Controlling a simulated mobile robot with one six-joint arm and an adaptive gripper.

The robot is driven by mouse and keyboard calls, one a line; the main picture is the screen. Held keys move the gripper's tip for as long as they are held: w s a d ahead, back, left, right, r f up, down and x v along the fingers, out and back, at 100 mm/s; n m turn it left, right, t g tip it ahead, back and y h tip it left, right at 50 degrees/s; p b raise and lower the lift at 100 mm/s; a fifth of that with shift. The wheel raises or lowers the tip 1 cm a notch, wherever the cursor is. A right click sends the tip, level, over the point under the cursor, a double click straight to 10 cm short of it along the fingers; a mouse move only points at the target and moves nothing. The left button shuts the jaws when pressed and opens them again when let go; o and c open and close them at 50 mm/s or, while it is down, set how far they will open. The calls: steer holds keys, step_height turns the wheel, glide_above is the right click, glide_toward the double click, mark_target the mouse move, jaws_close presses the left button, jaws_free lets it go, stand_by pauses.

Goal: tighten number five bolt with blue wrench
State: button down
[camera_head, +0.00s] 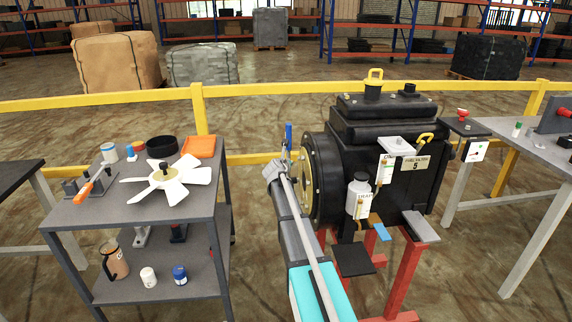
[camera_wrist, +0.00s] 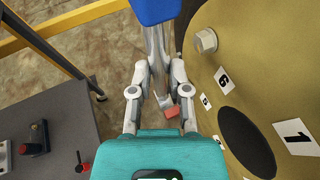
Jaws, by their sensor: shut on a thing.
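The wrench (camera_head: 288,134) has a blue end and stands upright at my gripper (camera_head: 284,166), beside the engine's round brass plate (camera_head: 307,176). In the wrist view, my gripper (camera_wrist: 158,68) is shut on the grey shank of the wrench (camera_wrist: 156,40), and its blue part (camera_wrist: 155,10) runs out of the top edge. The brass plate (camera_wrist: 262,75) fills the right side. A hex bolt (camera_wrist: 206,40) sits on it, right of the wrench and apart from it. Number labels lie on the plate; "1" (camera_wrist: 296,136) is clear, the smallest is hard to read.
A grey cart (camera_head: 130,214) with a white fan (camera_head: 170,182) and an orange tray (camera_head: 198,147) stands left. The black engine (camera_head: 345,140) stands on red legs (camera_head: 408,270). A yellow rail (camera_head: 270,90) runs behind. Another table (camera_head: 540,155) is right.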

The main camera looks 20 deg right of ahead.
steer(key=shift+s+d, duration=0.1)
steer(key=shift+d, duration=0.25)
stand_by(0.4)
steer(key=c, duration=1.3)
jaws_free()
jaws_close()
steer(key=shift+s+b, duration=0.25)
steer(key=shift+b, duration=0.05)
steer(key=shift+s+t+b, duration=0.25)
steer(key=shift+t+b, duration=0.15)
steer(key=shift+b, duration=0.05)
steer(key=shift+s+h, duration=0.15)
steer(key=shift+h, duration=0.15)
steer(key=shift+s+a+f+m+t+h+b, duration=0.1)
steer(key=shift+s+m+t+h+b, duration=0.45)
steer(key=shift+b, duration=0.85)
steer(key=shift+s+f+t+b, duration=0.3)
steer(key=shift+s+t+b, duration=0.3)
steer(key=shift+b, duration=0.55)
